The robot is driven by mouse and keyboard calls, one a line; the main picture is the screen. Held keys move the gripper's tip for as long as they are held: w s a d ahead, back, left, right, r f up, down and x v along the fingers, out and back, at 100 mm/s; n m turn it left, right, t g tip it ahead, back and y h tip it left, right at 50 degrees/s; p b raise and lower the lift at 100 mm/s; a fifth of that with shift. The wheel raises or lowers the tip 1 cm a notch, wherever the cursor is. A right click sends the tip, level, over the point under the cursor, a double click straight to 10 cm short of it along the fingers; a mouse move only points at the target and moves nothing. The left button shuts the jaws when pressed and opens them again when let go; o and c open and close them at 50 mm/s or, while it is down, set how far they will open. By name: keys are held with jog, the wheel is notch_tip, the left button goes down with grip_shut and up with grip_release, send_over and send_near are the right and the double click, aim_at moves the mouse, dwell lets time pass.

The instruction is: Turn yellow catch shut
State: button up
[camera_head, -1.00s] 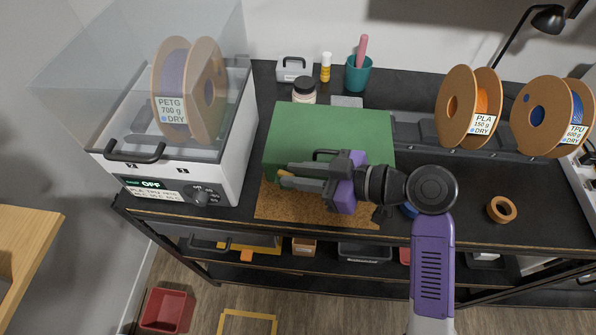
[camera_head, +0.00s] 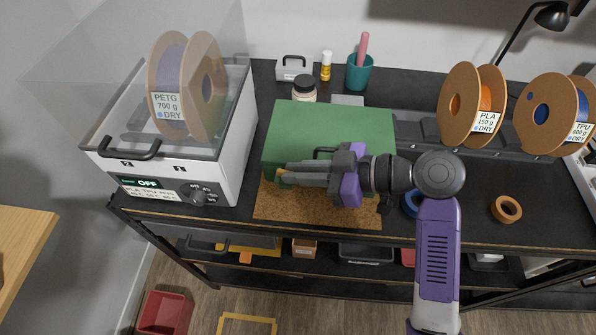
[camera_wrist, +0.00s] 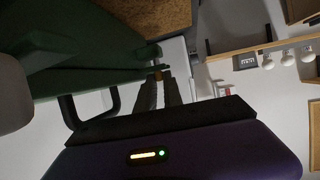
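The green box (camera_head: 330,128) lies on the workbench, with a dark handle (camera_head: 325,152) on its near side. My gripper (camera_head: 284,172) is at this near side, its fingers pointing left and close together. In the head view the catch is hidden by the fingers.
A cork mat (camera_head: 310,208) lies under the box. A filament dryer (camera_head: 215,165) stands to the left. Filament spools (camera_head: 457,105) stand at the right, and a tape roll (camera_head: 506,209) lies near the front. A teal cup (camera_head: 358,74) stands behind.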

jog(key=shift+o, duration=0.6)
jog(key=b+v, duration=0.1)
jog(key=v, duration=0.7)
jog(key=shift+b, duration=0.35)
